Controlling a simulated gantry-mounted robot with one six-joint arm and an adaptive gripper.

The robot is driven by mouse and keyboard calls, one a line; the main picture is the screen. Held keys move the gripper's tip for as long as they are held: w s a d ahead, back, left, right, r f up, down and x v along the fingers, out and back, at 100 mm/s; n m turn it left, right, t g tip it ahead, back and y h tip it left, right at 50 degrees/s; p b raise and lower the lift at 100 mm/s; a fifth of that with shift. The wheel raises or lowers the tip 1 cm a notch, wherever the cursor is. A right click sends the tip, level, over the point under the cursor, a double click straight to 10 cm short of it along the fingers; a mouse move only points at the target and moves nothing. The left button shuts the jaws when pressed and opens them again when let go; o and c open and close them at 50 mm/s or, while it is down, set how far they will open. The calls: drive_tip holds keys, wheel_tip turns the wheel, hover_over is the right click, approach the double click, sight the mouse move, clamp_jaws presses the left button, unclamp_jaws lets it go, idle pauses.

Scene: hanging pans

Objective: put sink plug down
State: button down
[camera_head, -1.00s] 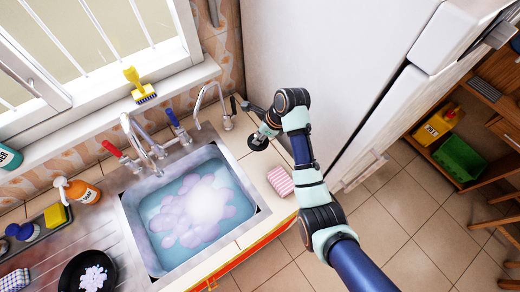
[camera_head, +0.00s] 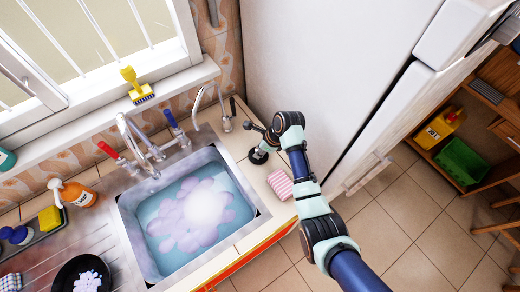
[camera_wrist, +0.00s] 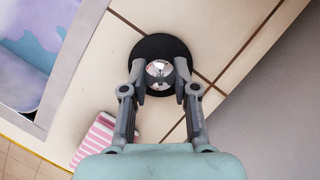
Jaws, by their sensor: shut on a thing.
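The sink plug is a black disc with a shiny metal centre (camera_wrist: 160,50). In the wrist view it lies over the cream tiled counter, between my fingertips. My gripper (camera_wrist: 160,86) is shut on its metal centre part. In the head view the plug (camera_head: 258,156) shows as a small dark disc at the counter, right of the sink, below my wrist. Whether its underside touches the tiles is hard to tell.
The sink (camera_head: 150,262) with soapy water is to the left. A pink striped sponge (camera_head: 281,185) lies on the counter close to my gripper. A tap (camera_head: 226,122) stands behind. The fridge (camera_head: 330,60) is close on the right.

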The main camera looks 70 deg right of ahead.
drive_tip(key=c, duration=0.9)
unclamp_jaws()
drive_tip(key=p+v, duration=0.3)
drive_tip(key=v, duration=0.9)
drive_tip(key=shift+r, duration=0.15)
